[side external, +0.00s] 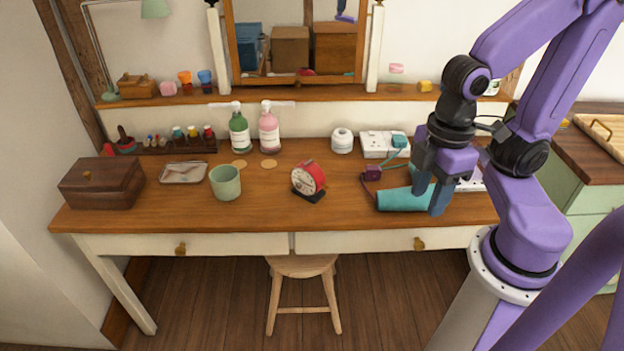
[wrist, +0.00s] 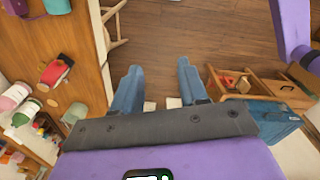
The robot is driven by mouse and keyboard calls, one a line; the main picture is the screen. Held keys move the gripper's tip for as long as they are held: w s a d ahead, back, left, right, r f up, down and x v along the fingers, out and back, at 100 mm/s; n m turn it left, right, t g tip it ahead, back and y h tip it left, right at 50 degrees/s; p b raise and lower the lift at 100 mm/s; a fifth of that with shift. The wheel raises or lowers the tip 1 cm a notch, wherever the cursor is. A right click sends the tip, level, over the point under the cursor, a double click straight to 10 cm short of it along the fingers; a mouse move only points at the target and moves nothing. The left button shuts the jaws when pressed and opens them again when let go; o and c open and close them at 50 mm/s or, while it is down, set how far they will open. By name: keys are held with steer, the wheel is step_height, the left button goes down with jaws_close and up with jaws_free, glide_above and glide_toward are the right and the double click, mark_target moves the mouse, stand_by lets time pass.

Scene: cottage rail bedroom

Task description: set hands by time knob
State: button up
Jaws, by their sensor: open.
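A red round alarm clock (side external: 308,178) with a pale face stands on a dark base near the middle of the wooden desk. Its face is turned toward the front left in the side view. The clock also shows at the left of the wrist view (wrist: 55,72). I cannot make out its time knob or read the hands. My gripper (side external: 430,190) is to the right of the clock, well apart from it, and overlaps a teal case in the side view. In the wrist view my gripper (wrist: 159,75) is open and empty, with floor behind its fingers.
A green cup (side external: 225,182), a wooden box (side external: 102,183) and pump bottles (side external: 269,132) stand to the left and behind. Desk surface around the clock is clear.

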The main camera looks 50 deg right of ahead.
steer(key=w+a+m, duration=0.2)
steer(key=w+m, duration=0.1)
steer(key=w, duration=0.4)
steer(key=m, duration=0.8)
glide_above(327, 185)
step_height(327, 185, down, 6)
step_height(327, 185, down, 17)
steer(key=shift+r, duration=0.2)
jaws_close()
